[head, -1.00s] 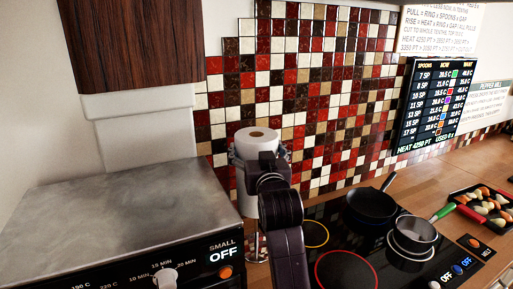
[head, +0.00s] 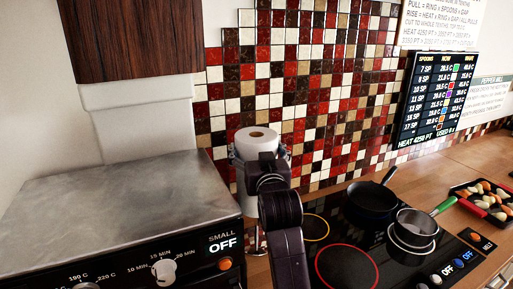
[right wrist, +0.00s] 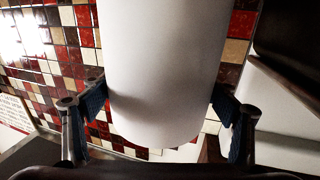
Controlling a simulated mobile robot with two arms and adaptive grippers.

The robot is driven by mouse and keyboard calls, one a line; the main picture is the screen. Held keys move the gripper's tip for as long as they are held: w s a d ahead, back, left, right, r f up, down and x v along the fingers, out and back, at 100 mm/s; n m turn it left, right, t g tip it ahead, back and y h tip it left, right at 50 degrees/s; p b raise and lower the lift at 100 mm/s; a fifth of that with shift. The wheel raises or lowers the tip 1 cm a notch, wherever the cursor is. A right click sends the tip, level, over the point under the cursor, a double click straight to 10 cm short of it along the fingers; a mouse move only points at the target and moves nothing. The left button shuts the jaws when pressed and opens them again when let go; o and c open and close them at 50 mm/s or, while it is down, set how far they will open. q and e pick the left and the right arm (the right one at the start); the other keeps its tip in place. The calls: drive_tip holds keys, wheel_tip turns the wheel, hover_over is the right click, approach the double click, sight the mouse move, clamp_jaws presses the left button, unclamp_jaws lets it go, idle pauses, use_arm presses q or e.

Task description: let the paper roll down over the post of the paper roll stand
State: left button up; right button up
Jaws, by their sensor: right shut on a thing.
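The white paper roll (head: 257,141) is upright in the head view, with the dark hole of its core showing on top. My right gripper (head: 262,154) is shut on its sides. In the right wrist view the roll (right wrist: 165,65) fills the middle, with a finger of the right gripper (right wrist: 160,103) against each side. A thin metal part, seemingly the paper roll stand (head: 257,240), shows below the roll between the oven and the hob. My arm and the roll hide most of it. I cannot tell whether the post is inside the core. My left gripper is not in view.
A small oven (head: 120,200) stands close on the left. The black hob (head: 325,225) is on the right, with a frying pan (head: 371,198) and a saucepan (head: 416,226). A tray of food (head: 485,200) lies further right. The tiled wall (head: 320,110) is close behind.

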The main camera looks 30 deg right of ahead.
wheel_tip(320, 180, down, 10)
drive_tip(key=b, duration=0.6)
drive_tip(key=shift+f, duration=0.15)
idle(2.9)
drive_tip(key=shift+s+f+b, duration=0.15)
drive_tip(key=shift+f+b, duration=0.1)
drive_tip(key=shift+b, duration=0.05)
